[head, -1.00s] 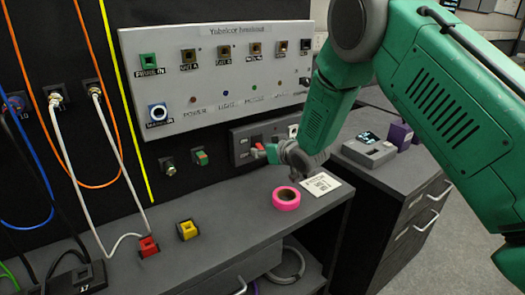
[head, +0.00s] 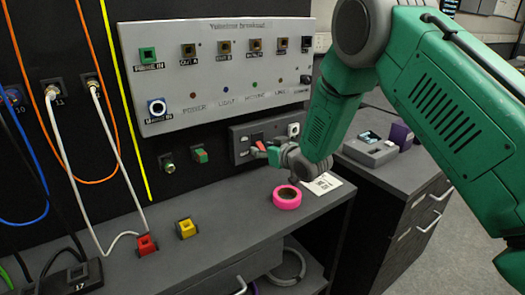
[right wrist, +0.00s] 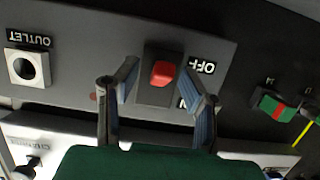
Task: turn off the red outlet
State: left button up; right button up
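In the right wrist view, a red switch (right wrist: 163,73) stands out from a dark square base on a grey panel (right wrist: 90,50). An upside-down OFF label is to its right, and another label is partly hidden behind a finger. A white socket (right wrist: 27,68) labelled OUTLET is at the left. My right gripper (right wrist: 160,82) is open, its fingers on either side of the switch; contact cannot be told. In the head view the right gripper (head: 267,153) is at the small grey panel (head: 240,131) above the bench, partly covering it. My left gripper is not in view.
A pink tape roll (head: 287,197) and a white card (head: 322,184) lie on the bench below the right gripper. Red (head: 147,245) and yellow (head: 186,229) blocks stand further left. A large breakout panel (head: 165,70) is above. Cables hang at the left.

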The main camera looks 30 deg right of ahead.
jog(key=v, duration=1.2)
jog(key=shift+f, duration=0.15)
dwell(0.3)
